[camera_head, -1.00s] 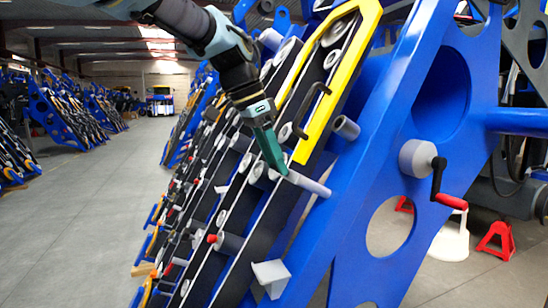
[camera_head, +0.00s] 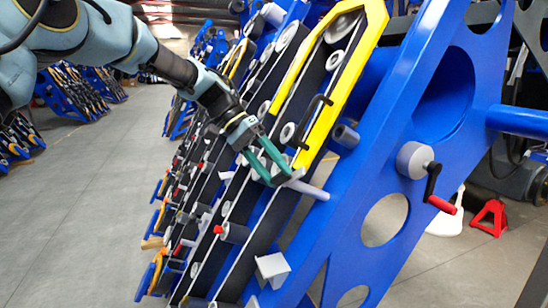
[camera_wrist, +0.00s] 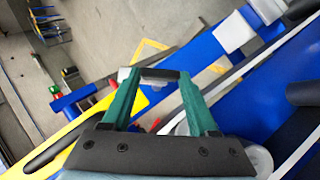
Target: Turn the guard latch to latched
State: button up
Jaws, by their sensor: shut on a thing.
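My gripper (camera_head: 280,178) is in the middle of the head view, at the black and grey rail below the yellow guard (camera_head: 322,130). Its two green fingers are apart and close on a small part at their tips. In the wrist view, my gripper (camera_wrist: 160,76) has a short dark bar (camera_wrist: 160,73) between its fingertips, which I take to be the guard latch. The fingers hide most of it in the head view, so its angle cannot be told. A grey rod (camera_head: 310,190) sticks out just right of the fingertips.
A blue side plate (camera_head: 400,110) with round holes stands close on the right. It carries a crank with a red grip (camera_head: 441,204). A black handle (camera_head: 315,115) is on the yellow guard. A grey block (camera_head: 272,268) juts out below. The floor (camera_head: 75,210) at left is clear.

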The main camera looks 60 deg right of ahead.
jog(key=n+g, duration=0.1)
jog(key=n+g+p, duration=0.1)
jog(key=n, duration=0.1)
jog(key=shift+w+f+n+g, duration=0.2)
jog(key=shift+w+n+g, duration=0.1)
jog(key=shift+g, duration=0.1)
jog(key=shift+f+n+g+h, duration=0.2)
jog(key=shift+n+g+h, duration=0.6)
jog(key=shift+n, duration=0.6)
jog(key=shift+a, duration=0.1)
jog(key=o, duration=1.4)
jog(key=shift+w, duration=0.1)
jog(key=b+v, duration=0.3)
jog(key=v, duration=0.7)
jog(key=shift+w, duration=0.4)
